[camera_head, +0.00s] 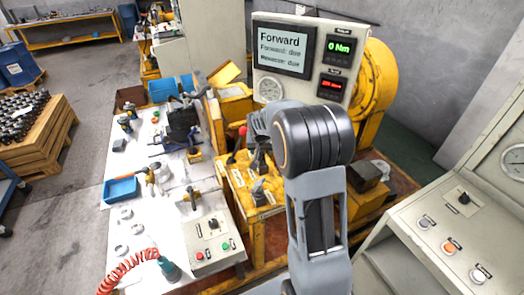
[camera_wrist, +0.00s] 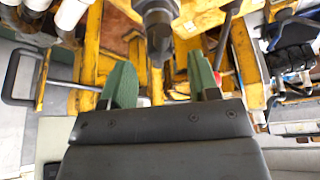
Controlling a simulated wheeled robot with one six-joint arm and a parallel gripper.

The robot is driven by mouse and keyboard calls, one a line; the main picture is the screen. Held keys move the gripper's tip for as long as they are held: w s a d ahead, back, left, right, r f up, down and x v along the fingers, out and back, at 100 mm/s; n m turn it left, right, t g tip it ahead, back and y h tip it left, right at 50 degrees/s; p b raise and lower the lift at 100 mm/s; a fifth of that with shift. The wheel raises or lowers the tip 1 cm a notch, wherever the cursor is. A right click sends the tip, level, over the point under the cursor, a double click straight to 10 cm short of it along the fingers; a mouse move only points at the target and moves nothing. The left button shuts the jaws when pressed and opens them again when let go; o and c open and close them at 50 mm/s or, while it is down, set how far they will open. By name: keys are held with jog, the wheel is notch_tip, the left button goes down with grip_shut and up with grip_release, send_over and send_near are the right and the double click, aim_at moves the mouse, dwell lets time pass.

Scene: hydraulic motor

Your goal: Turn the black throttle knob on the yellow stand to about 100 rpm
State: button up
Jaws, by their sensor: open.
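The yellow stand (camera_head: 268,212) is at the centre of the head view, partly behind my arm. It carries a lever with a red knob (camera_head: 242,131), black levers and small white labels. A small black knob (camera_head: 259,196) shows on its top; I cannot tell for sure that it is the throttle knob. In the wrist view, my gripper (camera_wrist: 160,84) has its two green fingers spread apart with nothing gripped. A dark rounded cylindrical part (camera_wrist: 158,28) shows beyond the gap between them, apart from the fingers. A black lever with a red end (camera_wrist: 222,72) is beside the right finger.
The display panel (camera_head: 308,93) reads "Forward" and a green "0 Nm"; its red readout is too small to read. A white workbench (camera_head: 150,225) with tools and a switch box (camera_head: 212,246) is left. A grey control console (camera_head: 440,225) is right. My arm hides the stand's right side.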

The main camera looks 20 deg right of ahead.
jog(key=shift+x, duration=1.45)
jog(key=c, duration=1)
